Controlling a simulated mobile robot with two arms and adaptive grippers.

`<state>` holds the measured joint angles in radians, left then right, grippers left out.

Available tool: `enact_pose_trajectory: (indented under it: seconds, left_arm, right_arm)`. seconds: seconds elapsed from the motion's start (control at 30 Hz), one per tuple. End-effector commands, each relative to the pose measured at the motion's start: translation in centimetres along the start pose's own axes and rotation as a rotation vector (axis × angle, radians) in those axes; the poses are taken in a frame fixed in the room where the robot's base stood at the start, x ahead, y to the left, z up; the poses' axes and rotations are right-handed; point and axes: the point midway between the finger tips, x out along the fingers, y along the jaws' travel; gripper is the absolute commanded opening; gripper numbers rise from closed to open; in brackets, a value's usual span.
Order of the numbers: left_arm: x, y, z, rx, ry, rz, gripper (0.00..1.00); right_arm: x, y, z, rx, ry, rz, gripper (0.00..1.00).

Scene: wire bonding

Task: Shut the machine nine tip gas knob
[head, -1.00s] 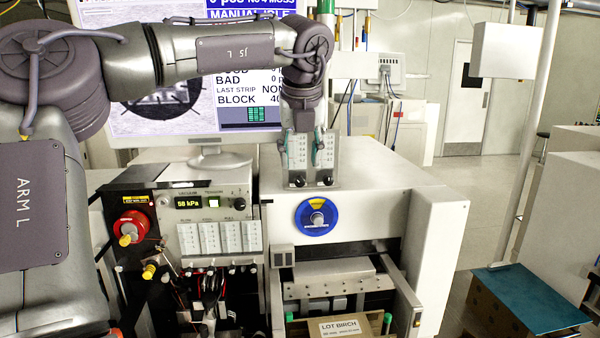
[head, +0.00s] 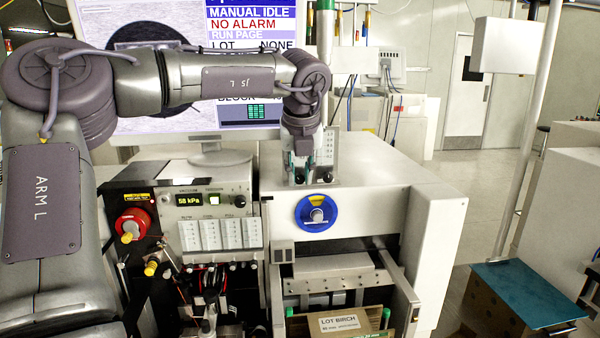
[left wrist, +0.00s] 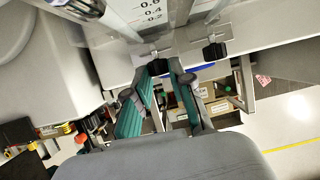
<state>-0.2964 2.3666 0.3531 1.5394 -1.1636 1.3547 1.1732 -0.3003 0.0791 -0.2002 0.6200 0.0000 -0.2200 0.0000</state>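Two clear flow meters stand on top of the machine. The right one (head: 328,150) shows its scale; the left one is mostly hidden behind my left gripper. Each has a black knob at its foot: the left knob (head: 298,179) and the right knob (head: 326,177). In the left wrist view the left knob (left wrist: 157,67) lies at the fingertips and the right knob (left wrist: 213,51) is to the right, clear of them. My left gripper (head: 301,165) points down, its green-padded fingers apart; contact with the left knob cannot be told. Knob labels are unreadable. My right gripper is not seen.
A monitor (head: 235,140) stands behind my left arm. A blue round dial (head: 316,214) is on the machine's front. A red knob (head: 133,224) and a vacuum panel (head: 190,201) are at left. The white machine top (head: 385,180) is clear to the right.

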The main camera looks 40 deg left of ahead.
Motion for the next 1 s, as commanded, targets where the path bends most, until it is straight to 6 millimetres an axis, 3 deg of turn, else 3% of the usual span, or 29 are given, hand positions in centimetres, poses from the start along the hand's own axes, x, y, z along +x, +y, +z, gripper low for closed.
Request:
enact_pose_trajectory:
  seconds: [0.27, 0.57, 1.0]
  left_arm:
    - [-0.1, -0.1, 0.0, 0.007, -0.001, 0.016, 0.0]
    - [-0.2, -0.4, 0.1, 0.066, -0.002, 0.155, 0.0]
    - [0.0, -1.0, 0.0, 0.187, 0.004, 0.443, 0.0]
  right_arm:
    - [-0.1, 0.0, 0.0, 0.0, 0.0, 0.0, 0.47]
    - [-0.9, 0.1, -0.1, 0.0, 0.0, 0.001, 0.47]
    - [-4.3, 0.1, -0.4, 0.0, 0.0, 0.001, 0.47]
